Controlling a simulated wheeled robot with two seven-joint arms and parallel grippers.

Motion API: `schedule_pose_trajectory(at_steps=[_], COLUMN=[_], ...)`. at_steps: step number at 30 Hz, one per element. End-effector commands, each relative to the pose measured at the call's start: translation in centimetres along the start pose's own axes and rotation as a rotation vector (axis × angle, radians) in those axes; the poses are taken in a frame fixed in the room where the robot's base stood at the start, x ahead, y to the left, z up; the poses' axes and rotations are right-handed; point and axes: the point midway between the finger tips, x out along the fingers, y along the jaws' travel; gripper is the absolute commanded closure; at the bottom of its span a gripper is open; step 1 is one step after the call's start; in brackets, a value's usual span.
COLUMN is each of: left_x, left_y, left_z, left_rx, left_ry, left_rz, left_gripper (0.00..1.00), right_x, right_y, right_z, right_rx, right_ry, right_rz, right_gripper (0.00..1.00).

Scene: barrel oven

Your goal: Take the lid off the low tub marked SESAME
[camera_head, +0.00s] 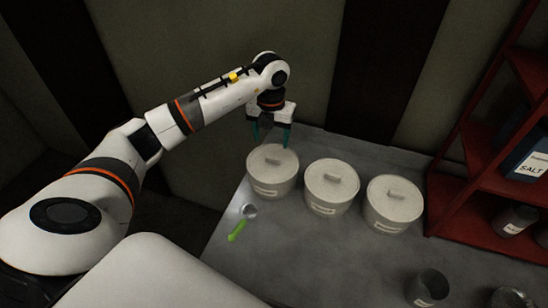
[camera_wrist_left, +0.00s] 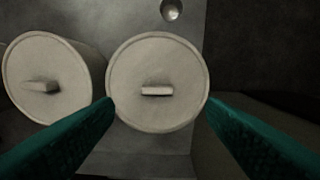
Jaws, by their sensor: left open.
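Three low pale tubs with lids and bar handles stand in a row on the grey counter: a left tub (camera_head: 272,170), a middle tub (camera_head: 331,187) and a right tub (camera_head: 393,204). Each has a label, too small to read, so I cannot tell which is SESAME. My left gripper (camera_head: 271,138) is open and empty, fingers pointing down, above the back of the left tub. In the left wrist view the left tub's lid (camera_wrist_left: 158,82) lies between the teal fingers, its handle (camera_wrist_left: 157,91) centred and apart from them. The middle tub's lid (camera_wrist_left: 53,78) shows beside it.
A green-handled scoop (camera_head: 238,231) lies near the counter's left edge. A red shelf (camera_head: 476,192) holding a SALT container (camera_head: 528,160) and a jar stands at the right. A dark cup (camera_head: 428,287) stands at the front right. The counter's (camera_head: 300,260) middle is clear.

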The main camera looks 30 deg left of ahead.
Motion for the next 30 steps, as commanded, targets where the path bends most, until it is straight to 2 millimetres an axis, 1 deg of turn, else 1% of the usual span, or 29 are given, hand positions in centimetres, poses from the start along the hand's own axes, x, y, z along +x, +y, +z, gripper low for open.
schedule_pose_trajectory(at_steps=[1, 2, 5, 8, 11, 14, 15, 18, 21, 26, 27, 29, 30], left_x=[0.6, 1.0, 2.0, 2.5, 3.5, 5.0, 5.8, 7.0, 7.6, 7.7, 7.6, 7.6, 7.6], left_y=[0.1, 0.1, 0.1, 0.1, 0.2, 0.4, 0.4, 0.3, 0.3, 0.3, 0.3, 0.3, 0.3], left_z=[0.1, 0.1, 0.0, 0.0, 0.1, 0.2, 0.1, 0.1, 0.1, 0.0, 0.0, 0.0, 0.0], left_rx=[0.001, 0.0, 0.0, 0.0, 0.001, 0.0, 0.0, 0.0, 0.001, 0.002, 0.001, 0.001, 0.001], left_ry=[-0.004, -0.004, -0.002, 0.0, -0.004, -0.005, -0.004, -0.001, 0.0, 0.001, 0.001, 0.001, 0.001], left_rz=[0.001, 0.001, 0.001, 0.002, 0.002, 0.002, 0.002, 0.003, 0.002, 0.002, 0.002, 0.002, 0.002], left_gripper=[0.35, 0.35, 0.35, 0.35, 0.35, 0.35, 0.35, 0.35, 0.35, 0.35, 0.36, 0.46, 0.53], right_x=[-0.7, -0.8, -1.0, -1.3, -2.2, -3.3, -3.4, -3.6, -3.6, -3.6, -3.6, -3.6, -3.6], right_y=[0.1, 0.2, 0.2, 0.2, 0.0, -0.2, -0.2, -0.2, -0.1, 0.0, 0.0, 0.0, 0.0], right_z=[-0.8, -1.1, -1.5, -1.1, 0.0, 1.1, 1.2, 1.2, 1.0, 0.5, 0.4, 0.4, 0.3], right_rx=[0.0, 0.0, 0.0, 0.0, -0.001, -0.001, -0.001, -0.001, -0.001, -0.001, -0.001, -0.001, -0.001], right_ry=[0.012, 0.017, 0.024, 0.019, 0.005, -0.011, -0.014, -0.014, -0.01, -0.003, -0.002, -0.001, 0.0], right_rz=[0.002, 0.002, 0.003, 0.003, 0.0, -0.001, -0.001, -0.001, -0.001, 0.001, 0.001, 0.001, 0.001], right_gripper=[0.64, 0.64, 0.64, 0.64, 0.64, 0.64, 0.64, 0.64, 0.64, 0.64, 0.64, 0.64, 0.64])
